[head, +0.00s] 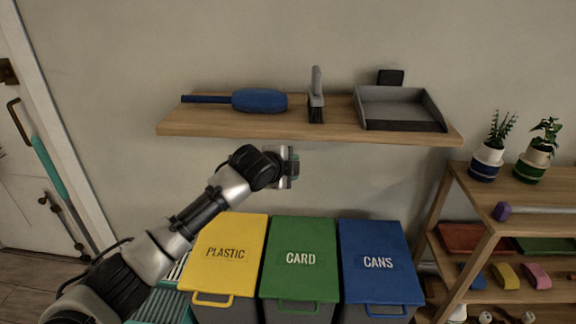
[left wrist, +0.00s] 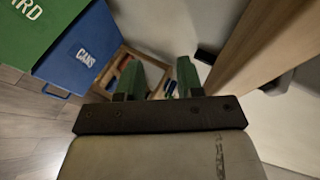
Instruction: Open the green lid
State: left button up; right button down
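The green lid (head: 302,254), marked CARD, lies shut on the middle bin, with a green handle (head: 290,307) at its front edge. Part of the green lid also shows at the upper left of the left wrist view (left wrist: 35,30). My left gripper (head: 290,168) is above and behind the lid, near the wall and under the shelf, touching neither lid nor handle. In the left wrist view its two green fingers (left wrist: 162,75) stand apart with nothing between them. My right gripper is in neither view.
A yellow PLASTIC lid (head: 228,248) and a blue CANS lid (head: 374,255), both shut, flank the green one. A wooden wall shelf (head: 210,125) holds a duster, brush and dustpan above. A wooden rack (head: 455,215) stands at right. A teal crate (head: 160,305) sits at lower left.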

pick_arm(q)
jog(key=shift+s+a+r, duration=0.2)
jog(key=shift+s, duration=0.15)
jog(key=shift+f, duration=0.1)
